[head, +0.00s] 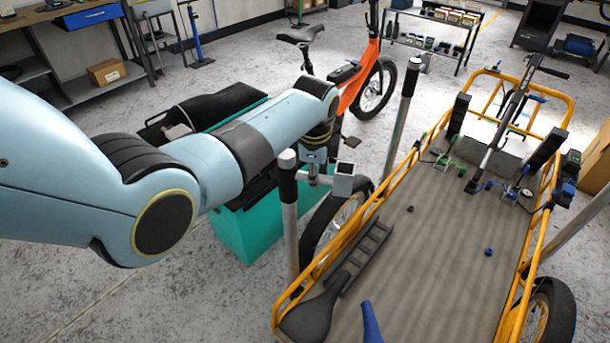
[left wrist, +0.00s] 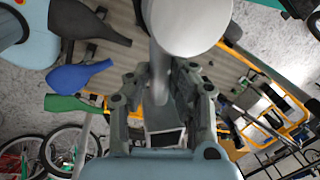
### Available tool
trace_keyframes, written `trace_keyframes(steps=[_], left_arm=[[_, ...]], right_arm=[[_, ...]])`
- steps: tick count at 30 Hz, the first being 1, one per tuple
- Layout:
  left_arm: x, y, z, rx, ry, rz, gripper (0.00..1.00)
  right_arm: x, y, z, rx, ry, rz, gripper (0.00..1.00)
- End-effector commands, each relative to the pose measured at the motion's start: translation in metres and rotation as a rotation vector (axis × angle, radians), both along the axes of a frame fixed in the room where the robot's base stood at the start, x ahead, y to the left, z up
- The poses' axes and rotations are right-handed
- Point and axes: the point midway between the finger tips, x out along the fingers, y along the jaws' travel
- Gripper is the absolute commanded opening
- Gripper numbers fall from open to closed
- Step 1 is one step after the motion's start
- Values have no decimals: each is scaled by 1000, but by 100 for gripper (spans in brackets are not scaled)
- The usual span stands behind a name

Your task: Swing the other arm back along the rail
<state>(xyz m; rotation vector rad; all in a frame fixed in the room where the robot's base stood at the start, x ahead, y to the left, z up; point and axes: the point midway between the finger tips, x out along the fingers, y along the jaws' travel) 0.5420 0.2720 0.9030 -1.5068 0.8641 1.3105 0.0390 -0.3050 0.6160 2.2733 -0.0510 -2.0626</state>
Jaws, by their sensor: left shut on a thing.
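A grey post (head: 290,225) with a black collar and pale top stands beside the near left of the cargo bike's yellow rail (head: 384,190). A short metal arm (head: 322,179) sticks out from it to the right, ending in a square block (head: 343,185) near the rail. My left gripper (head: 315,165) is over this arm. In the left wrist view my left gripper (left wrist: 163,100) is shut on the arm (left wrist: 161,82), with the square block (left wrist: 165,138) between the fingers. A second post (head: 401,110) stands farther along the rail; no arm shows on it. My right gripper is not in view.
A teal bin (head: 245,232) stands left of the post. An orange bike (head: 362,75) stands behind. Open floor lies at the lower left.

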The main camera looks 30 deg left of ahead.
Motion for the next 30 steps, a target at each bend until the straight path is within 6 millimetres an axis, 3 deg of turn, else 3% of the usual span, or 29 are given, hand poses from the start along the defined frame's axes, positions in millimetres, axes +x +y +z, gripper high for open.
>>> trace_keyframes(steps=[8,30], left_arm=[[21,-2,0,0,-1,247,0],[50,33,-1,1,-3,909,0]], right_arm=[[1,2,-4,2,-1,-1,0],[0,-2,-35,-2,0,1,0]])
